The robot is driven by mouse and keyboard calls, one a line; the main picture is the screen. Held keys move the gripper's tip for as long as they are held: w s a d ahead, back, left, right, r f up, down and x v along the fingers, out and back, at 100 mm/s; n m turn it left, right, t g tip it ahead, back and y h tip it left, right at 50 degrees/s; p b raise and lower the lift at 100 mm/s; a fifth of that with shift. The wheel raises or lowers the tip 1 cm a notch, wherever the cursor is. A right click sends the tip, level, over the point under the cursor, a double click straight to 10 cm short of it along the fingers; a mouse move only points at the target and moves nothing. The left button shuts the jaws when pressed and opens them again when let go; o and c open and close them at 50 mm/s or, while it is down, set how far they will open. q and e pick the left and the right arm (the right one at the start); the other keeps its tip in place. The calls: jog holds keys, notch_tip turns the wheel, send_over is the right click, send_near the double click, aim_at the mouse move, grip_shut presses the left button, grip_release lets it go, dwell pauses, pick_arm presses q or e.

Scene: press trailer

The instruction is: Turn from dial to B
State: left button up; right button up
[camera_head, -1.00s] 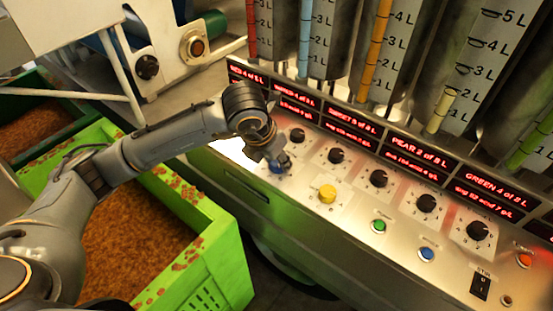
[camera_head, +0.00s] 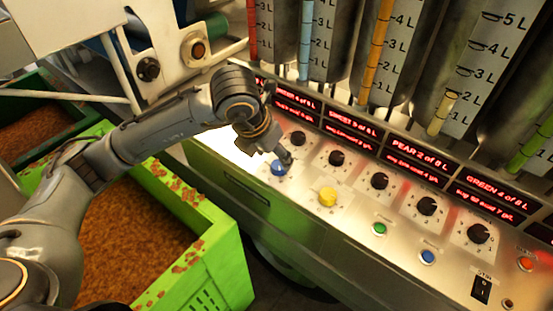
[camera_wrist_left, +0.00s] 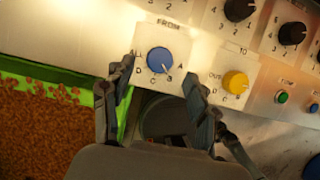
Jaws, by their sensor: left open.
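The blue FROM dial (camera_head: 278,167) sits on the metal panel at the left end of the knobs. In the left wrist view the blue dial (camera_wrist_left: 162,60) shows letters around it, with ALL at left and A at right. Its white mark points down toward the B and C side; I cannot tell exactly which letter. My left gripper (camera_head: 286,158) is just above and beside the dial. In the wrist view its two fingers (camera_wrist_left: 155,100) are spread, with the dial beyond and between their tips. My right gripper is not in view.
A yellow OUT dial (camera_head: 327,196) is close on the right. Black knobs (camera_head: 337,158) line the panel behind, below red displays (camera_head: 420,161) and tanks. Green (camera_head: 379,228) and blue (camera_head: 428,255) buttons are farther right. A green crate (camera_head: 222,262) stands at the left.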

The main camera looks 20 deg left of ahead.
pick_arm(q)
jog(key=v, duration=0.7)
jog(key=shift+r, duration=0.4)
jog(key=shift+s+f, duration=0.1)
jog(key=shift+s, duration=0.05)
